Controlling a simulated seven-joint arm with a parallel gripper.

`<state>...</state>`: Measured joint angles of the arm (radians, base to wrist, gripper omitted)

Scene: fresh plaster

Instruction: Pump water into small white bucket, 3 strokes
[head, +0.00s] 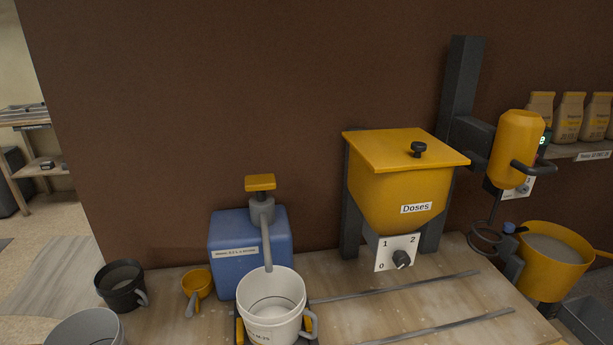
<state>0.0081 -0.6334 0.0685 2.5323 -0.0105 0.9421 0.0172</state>
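The small white bucket (272,312) stands upright at the front of the bench, with its handle to the right and dark lettering on its front. Its inside looks pale, and I cannot tell whether it holds water. The pump is a blue tank (231,257) with a white label, a grey spout (266,245) and a yellow push top (260,183), which stands raised above the tank. The spout slopes down toward the bucket, its tip at the bucket's back rim in this view. My gripper is not in view.
A black mug (121,287), a small yellow scoop (198,284) and a grey bucket (86,330) are at left. A yellow hopper marked Doses (400,195) has a dial (401,259). A yellow mixer (518,150) and yellow bucket (550,265) are at right. Two rails (400,287) cross the bench.

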